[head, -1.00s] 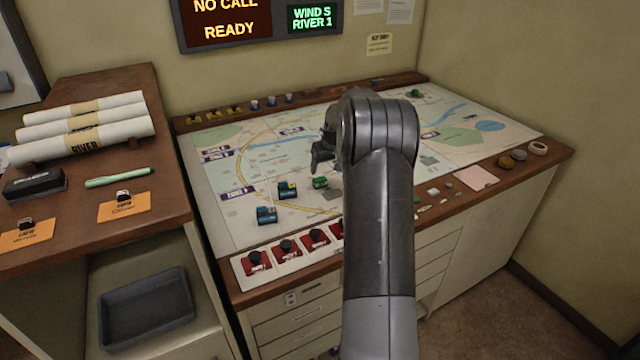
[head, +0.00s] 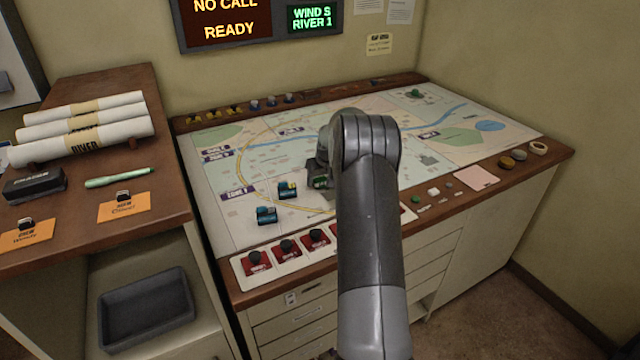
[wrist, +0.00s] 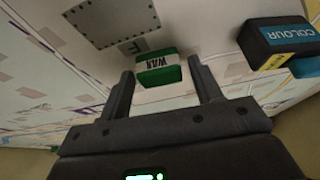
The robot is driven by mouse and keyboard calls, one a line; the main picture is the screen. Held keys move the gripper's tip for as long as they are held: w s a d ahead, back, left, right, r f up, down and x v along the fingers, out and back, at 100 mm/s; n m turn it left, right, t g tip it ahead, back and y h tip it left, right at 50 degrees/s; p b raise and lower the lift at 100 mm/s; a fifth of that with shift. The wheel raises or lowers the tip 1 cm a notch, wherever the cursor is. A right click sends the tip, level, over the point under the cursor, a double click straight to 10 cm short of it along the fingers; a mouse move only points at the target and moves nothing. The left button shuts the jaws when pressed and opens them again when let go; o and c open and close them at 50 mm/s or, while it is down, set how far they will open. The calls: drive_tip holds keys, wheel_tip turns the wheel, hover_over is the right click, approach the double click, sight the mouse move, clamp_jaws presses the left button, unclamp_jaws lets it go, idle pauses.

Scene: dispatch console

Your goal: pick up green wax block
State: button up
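The green wax block (wrist: 158,70) lies on the map, with a white band lettered "WAX", in the wrist view. My gripper (wrist: 163,80) is open, with one finger on each side of the block and gaps showing between the fingers and the block. In the head view the block (head: 320,182) shows as a small green patch beside my gripper, partly hidden by it. My arm hides most of the gripper there.
A dark block labelled "COLOUR" (wrist: 285,40) lies right of the gripper in the wrist view. Two teal-and-dark blocks (head: 287,190) (head: 267,215) sit left of my gripper on the map table. Red-based knobs (head: 288,250) line the front edge. A pink note (head: 476,177) lies at right.

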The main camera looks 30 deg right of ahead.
drive_tip(key=c, duration=0.8)
drive_tip(key=shift+r, duration=0.15)
